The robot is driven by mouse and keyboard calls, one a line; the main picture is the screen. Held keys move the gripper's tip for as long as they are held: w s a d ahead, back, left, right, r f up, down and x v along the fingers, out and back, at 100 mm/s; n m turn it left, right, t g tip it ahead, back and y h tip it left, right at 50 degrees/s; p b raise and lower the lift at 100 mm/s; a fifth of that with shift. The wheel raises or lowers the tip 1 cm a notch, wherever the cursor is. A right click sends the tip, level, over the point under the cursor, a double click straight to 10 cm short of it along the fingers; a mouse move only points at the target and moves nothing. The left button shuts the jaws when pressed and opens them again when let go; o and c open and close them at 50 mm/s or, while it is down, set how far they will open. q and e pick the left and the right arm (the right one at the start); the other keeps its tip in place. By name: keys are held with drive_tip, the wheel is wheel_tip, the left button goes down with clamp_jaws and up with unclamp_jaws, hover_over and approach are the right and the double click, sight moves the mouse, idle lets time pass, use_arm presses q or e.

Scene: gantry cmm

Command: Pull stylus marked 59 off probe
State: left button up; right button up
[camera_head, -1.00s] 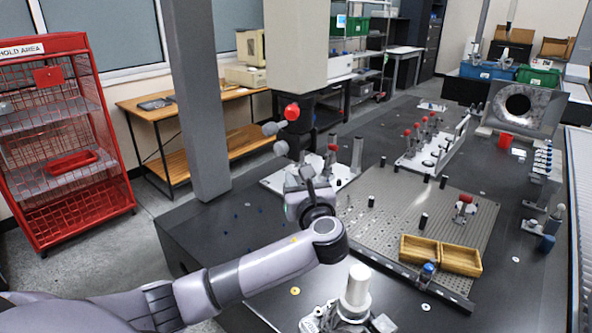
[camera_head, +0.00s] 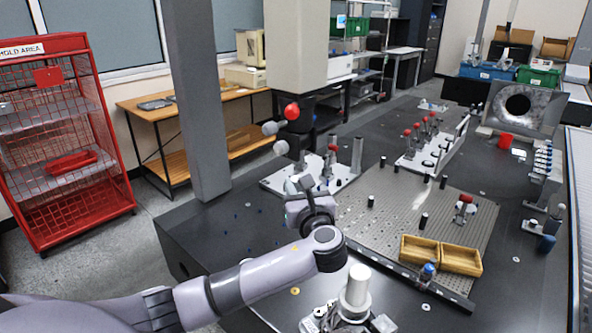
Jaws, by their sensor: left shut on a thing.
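The probe head (camera_head: 299,122) hangs under the beige column of the machine. A red ball (camera_head: 291,112) and two grey knobs stick out from it. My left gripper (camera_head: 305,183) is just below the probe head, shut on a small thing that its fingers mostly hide. That thing is most likely a stylus; its marking is too small to read. I cannot tell whether it still touches the probe. My right gripper is not in view.
A white plate (camera_head: 275,183) with posts stands behind the gripper. A perforated plate (camera_head: 385,215) with wooden trays (camera_head: 460,259) lies to the right. A white cylinder (camera_head: 357,287) stands at the front. A grey pillar (camera_head: 197,100) rises at left.

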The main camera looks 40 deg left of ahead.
use_arm(q)
drive_tip(key=v, duration=0.8)
idle(0.4)
drive_tip(key=shift+f, duration=0.2)
